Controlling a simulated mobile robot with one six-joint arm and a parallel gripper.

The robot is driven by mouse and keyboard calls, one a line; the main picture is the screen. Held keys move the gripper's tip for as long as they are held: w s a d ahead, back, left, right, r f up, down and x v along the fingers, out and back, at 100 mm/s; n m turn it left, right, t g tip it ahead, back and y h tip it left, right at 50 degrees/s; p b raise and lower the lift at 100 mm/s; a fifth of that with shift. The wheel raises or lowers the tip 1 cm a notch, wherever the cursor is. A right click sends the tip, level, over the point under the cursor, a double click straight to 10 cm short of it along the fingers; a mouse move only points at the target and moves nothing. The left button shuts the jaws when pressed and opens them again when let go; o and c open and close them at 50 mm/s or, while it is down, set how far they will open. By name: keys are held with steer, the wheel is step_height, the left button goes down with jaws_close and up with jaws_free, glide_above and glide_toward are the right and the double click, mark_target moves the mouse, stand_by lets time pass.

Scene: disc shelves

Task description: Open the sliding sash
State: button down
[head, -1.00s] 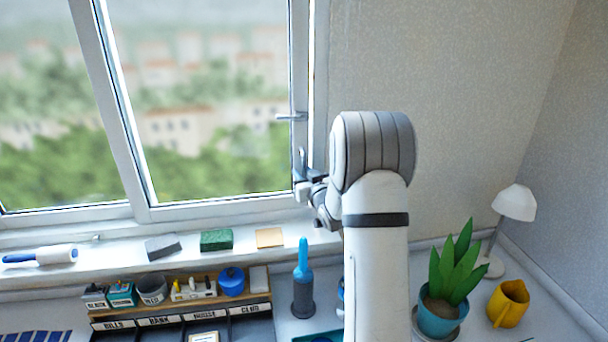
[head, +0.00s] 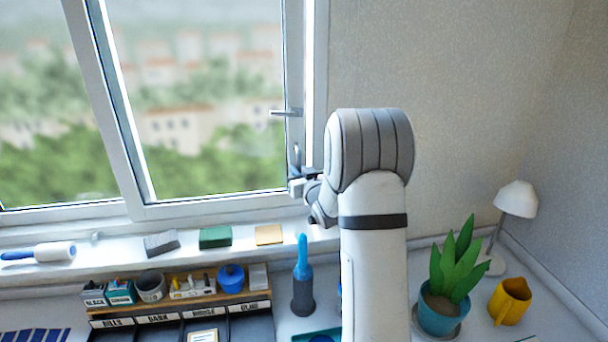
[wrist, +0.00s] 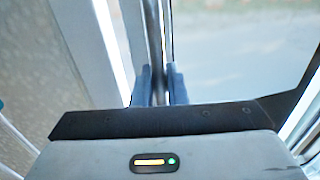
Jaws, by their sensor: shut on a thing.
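The sliding sash (head: 208,211) is a white-framed pane in the window at the left of the head view. A lever handle (head: 285,112) sticks out from its right stile, and a small upright pull (head: 297,153) sits lower on that stile. My gripper (head: 297,184) is at the lower part of the stile, just below the visible part of the pull. In the wrist view my gripper (wrist: 158,84) has its two blue fingers shut on a narrow upright piece of the sash, likely the pull. A bright gap (head: 309,80) stands between the stile and the right jamb.
The sill below holds a lint roller (head: 55,252), a grey block (head: 161,243), a green block (head: 215,237) and a tan pad (head: 269,235). A blue-handled brush (head: 302,280), plant (head: 447,285), yellow mug (head: 510,300) and lamp (head: 516,200) stand on the desk.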

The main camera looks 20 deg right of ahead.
steer(key=w+a+b, duration=0.2)
steer(key=a+b, duration=0.1)
steer(key=a, duration=0.7)
steer(key=w+a+b, duration=0.2)
steer(key=a+b, duration=0.2)
steer(key=a, duration=0.7)
steer(key=w+a+b, duration=0.2)
steer(key=a+b, duration=0.2)
steer(key=a, duration=0.7)
steer(key=shift+w+a, duration=0.15)
steer(key=shift+w, duration=0.05)
steer(key=c, duration=1.6)
jaws_free()
steer(key=shift+o, duration=0.2)
steer(key=shift+s, duration=0.1)
steer(key=b, duration=0.1)
glide_toward(182, 173)
steer(key=s, duration=0.3)
steer(key=shift+s+r, duration=0.1)
steer(key=shift+s, duration=0.25)
